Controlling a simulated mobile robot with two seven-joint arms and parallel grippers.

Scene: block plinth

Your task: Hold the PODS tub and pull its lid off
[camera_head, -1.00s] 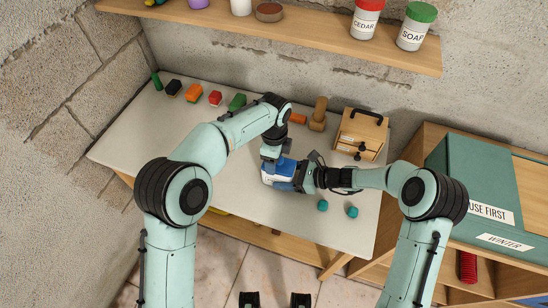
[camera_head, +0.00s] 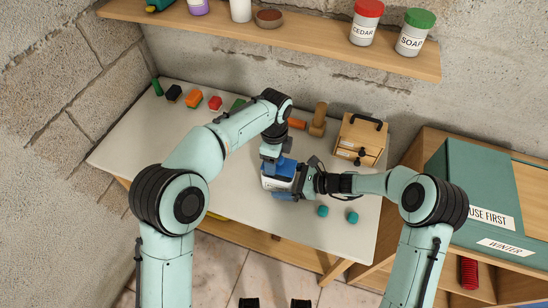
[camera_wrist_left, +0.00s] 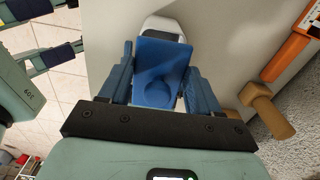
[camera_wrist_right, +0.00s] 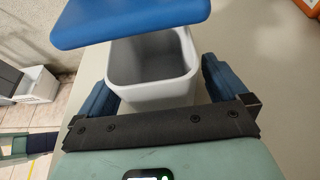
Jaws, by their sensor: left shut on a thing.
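The PODS tub (camera_head: 275,184) is a white box with a grey inside, upright over the table; its open top shows in the right wrist view (camera_wrist_right: 150,78). Its blue lid (camera_head: 286,166) is apart from the rim, just above the tub, and also shows in the right wrist view (camera_wrist_right: 130,20). My left gripper (camera_head: 273,156) is shut on the lid's raised handle, seen in the left wrist view (camera_wrist_left: 160,88). My right gripper (camera_head: 297,182) has its fingers against both sides of the tub. The tub's label cannot be read.
Two teal pieces (camera_head: 322,211) lie right of the tub. A wooden drawer box (camera_head: 366,138) and a wooden peg-like piece (camera_head: 318,118) stand behind. Several coloured blocks (camera_head: 194,98) line the table's back left. A shelf (camera_head: 330,40) with jars hangs above. The table's left part is clear.

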